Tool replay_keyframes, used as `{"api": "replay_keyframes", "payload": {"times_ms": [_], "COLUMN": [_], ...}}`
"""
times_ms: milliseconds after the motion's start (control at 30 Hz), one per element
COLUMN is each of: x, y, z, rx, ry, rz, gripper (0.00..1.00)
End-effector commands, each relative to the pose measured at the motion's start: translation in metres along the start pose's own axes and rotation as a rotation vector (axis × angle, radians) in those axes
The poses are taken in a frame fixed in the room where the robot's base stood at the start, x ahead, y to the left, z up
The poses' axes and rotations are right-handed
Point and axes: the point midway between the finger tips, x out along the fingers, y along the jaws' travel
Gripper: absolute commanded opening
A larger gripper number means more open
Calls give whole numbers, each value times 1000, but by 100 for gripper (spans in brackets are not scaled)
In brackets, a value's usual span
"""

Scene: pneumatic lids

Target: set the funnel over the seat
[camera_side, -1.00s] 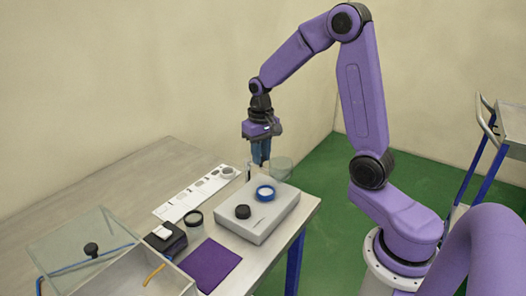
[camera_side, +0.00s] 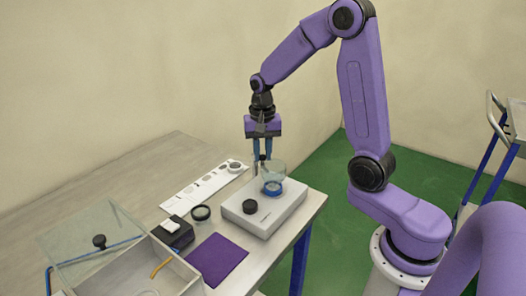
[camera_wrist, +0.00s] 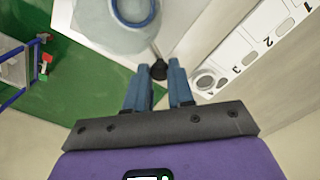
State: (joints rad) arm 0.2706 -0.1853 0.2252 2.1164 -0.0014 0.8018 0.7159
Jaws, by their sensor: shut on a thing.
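The funnel (camera_side: 273,171) is a clear, translucent cup with a thin handle ending in a black knob. My gripper (camera_side: 263,157) is shut on the black handle end, and the funnel hangs out beside the fingers. The seat with its blue ring (camera_side: 272,189) is on top of a light grey block (camera_side: 250,219). In the side view the funnel overlaps the blue ring from above; whether it touches is not clear. In the wrist view the knob is between my fingertips (camera_wrist: 159,72), and the funnel (camera_wrist: 112,38) appears around the blue ring (camera_wrist: 133,14).
A black knob (camera_side: 250,207) stands on the same block. A black-rimmed jar (camera_side: 201,213), a black box (camera_side: 173,232), a purple mat (camera_side: 216,260) and a clear-lidded case (camera_side: 180,275) are to the left. A white numbered strip (camera_side: 195,192) lies behind.

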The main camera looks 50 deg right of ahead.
Motion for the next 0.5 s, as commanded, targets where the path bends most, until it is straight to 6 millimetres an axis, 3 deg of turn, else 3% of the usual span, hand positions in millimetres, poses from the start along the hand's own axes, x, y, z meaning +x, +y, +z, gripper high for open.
{"api": "replay_keyframes", "payload": {"times_ms": [267,300,367,500], "x": [-2,-2,-1,-1], "y": [-2,-2,-2,-1], "z": [-1,-1,-1,0], "rx": [3,3,2,1], "ry": [3,3,3,2], "rz": [-5,-6,-5,-4], "gripper": [0,29,48,48]}}
